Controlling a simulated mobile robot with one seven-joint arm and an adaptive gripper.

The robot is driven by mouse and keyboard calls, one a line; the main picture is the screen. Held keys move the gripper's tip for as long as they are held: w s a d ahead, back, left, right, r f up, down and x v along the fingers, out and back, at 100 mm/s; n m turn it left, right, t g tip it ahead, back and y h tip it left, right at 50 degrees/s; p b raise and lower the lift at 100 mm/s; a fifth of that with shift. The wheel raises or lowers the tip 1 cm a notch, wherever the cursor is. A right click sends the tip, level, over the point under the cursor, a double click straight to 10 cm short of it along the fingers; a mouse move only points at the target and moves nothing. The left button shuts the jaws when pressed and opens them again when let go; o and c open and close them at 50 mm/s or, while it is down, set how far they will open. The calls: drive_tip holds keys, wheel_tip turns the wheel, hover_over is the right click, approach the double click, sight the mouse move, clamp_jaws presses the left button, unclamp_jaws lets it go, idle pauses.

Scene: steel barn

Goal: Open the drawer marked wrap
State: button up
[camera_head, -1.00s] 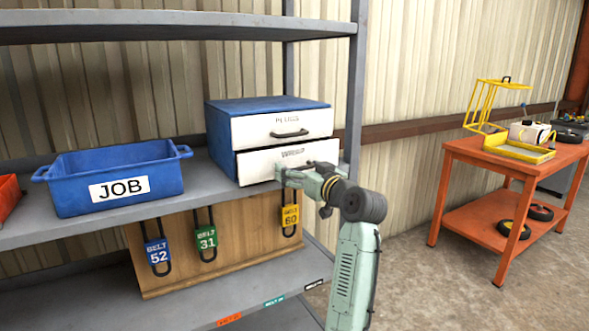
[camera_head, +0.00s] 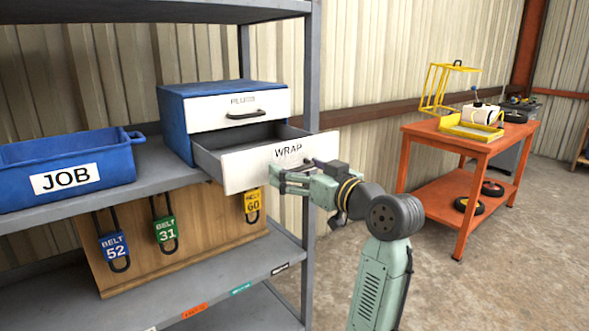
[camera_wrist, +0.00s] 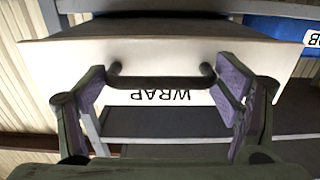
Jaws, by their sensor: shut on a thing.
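The drawer marked WRAP (camera_head: 268,164) is the lower of two in a blue cabinet (camera_head: 172,122) on the shelf. It stands pulled out well, and its grey inside shows behind the white front. The upper drawer, marked PLUGS (camera_head: 236,108), is closed. My gripper (camera_head: 284,180) is at the right part of the WRAP front and covers most of its handle. In the wrist view the dark bar handle (camera_wrist: 161,82) lies between my two finger pads, one near each end, and the label shows upside down.
A blue JOB bin (camera_head: 100,178) stands left of the cabinet on the grey shelf. Below, padlocks with belt tags (camera_head: 165,230) hang on a wooden board (camera_head: 190,245). An orange table (camera_head: 425,132) stands to the right, with open floor before it.

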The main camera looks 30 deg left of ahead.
drive_tip(key=shift+s+a+r, duration=0.1)
drive_tip(key=o, duration=1.5)
drive_tip(key=shift+c, duration=0.2)
drive_tip(key=shift+d, duration=0.3)
drive_tip(key=v, duration=1.1)
drive_tip(key=shift+s+d, duration=0.15)
drive_tip(key=shift+d, duration=0.1)
